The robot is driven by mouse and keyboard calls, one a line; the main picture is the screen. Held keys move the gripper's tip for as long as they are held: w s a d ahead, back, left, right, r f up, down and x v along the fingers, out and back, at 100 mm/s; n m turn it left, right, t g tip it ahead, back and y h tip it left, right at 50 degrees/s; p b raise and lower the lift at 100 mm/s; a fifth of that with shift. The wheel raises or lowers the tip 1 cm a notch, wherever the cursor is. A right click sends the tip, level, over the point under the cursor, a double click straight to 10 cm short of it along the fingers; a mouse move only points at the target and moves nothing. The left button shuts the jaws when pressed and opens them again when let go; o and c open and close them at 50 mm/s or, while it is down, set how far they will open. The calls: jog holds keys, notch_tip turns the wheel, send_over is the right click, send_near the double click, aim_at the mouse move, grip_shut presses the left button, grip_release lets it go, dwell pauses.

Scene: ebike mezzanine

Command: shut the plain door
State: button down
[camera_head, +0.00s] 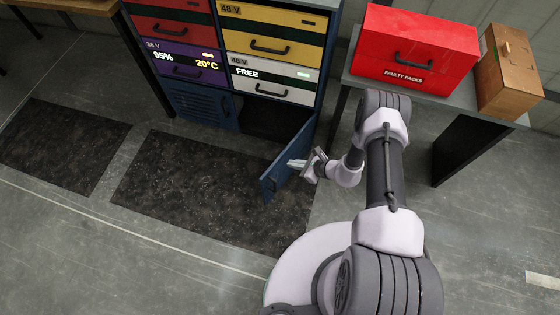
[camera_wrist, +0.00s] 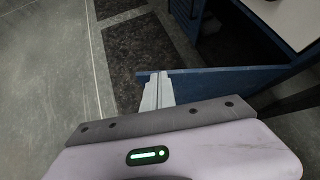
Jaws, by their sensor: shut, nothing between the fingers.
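The plain door (camera_head: 278,180) is a smooth dark blue panel low on the right of the cabinet. It stands open, swung out toward me, with its hinge side at the cabinet's right edge. The dark compartment (camera_head: 262,118) behind it shows. My gripper (camera_head: 293,163) is at the outer, right-hand side of the door, toward its free end. The fingers are shut and empty. In the wrist view the fingertips (camera_wrist: 158,78) overlap the top edge of the blue door (camera_wrist: 215,84). I cannot tell whether they touch it.
A louvred blue door (camera_head: 203,107) is shut left of the open compartment. Coloured drawers (camera_head: 180,68) sit above. A bench (camera_head: 410,88) on the right carries a red box (camera_head: 416,50) and a wooden box (camera_head: 510,72). Dark mats (camera_head: 190,190) cover clear floor in front.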

jog(key=s+f+m, duration=0.2)
jog(key=s+f, duration=0.3)
jog(key=f, duration=0.2)
jog(key=b, duration=0.5)
send_near(269, 173)
jog(key=shift+h, duration=0.4)
jog(key=x, duration=0.5)
jog(key=shift+s+a+f, duration=0.2)
jog(key=shift+f, duration=0.05)
jog(key=shift+w+a+r+b, duration=0.1)
jog(key=shift+w+a+b, duration=0.2)
jog(key=shift+a, duration=0.05)
jog(key=shift+a, duration=0.1)
